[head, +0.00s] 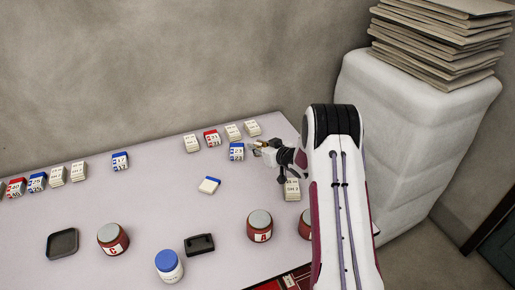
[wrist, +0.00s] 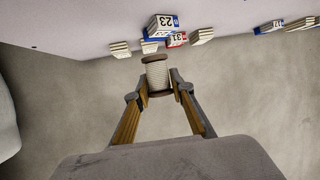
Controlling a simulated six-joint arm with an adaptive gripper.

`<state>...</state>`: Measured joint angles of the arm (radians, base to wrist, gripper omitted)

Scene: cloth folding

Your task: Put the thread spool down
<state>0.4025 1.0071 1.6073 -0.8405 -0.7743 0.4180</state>
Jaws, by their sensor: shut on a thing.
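The thread spool (wrist: 158,77) has cream thread and dark brown end discs. In the wrist view it sits upright in the picture between the two fingers of my gripper (wrist: 159,90), which is shut on it. In the head view my gripper (head: 264,146) is at the right rear part of the table, just right of a blue-topped box marked 23 (head: 237,151). The spool is too small and covered there to make out clearly. I cannot tell whether the spool touches the table.
Several small numbered boxes stand along the table's (head: 150,205) back, including a red-topped one (head: 212,138). Jars (head: 113,240), (head: 260,228) stand towards the front with a black dish (head: 62,243). A white-and-blue box (head: 209,186) lies mid-table. The left middle is clear.

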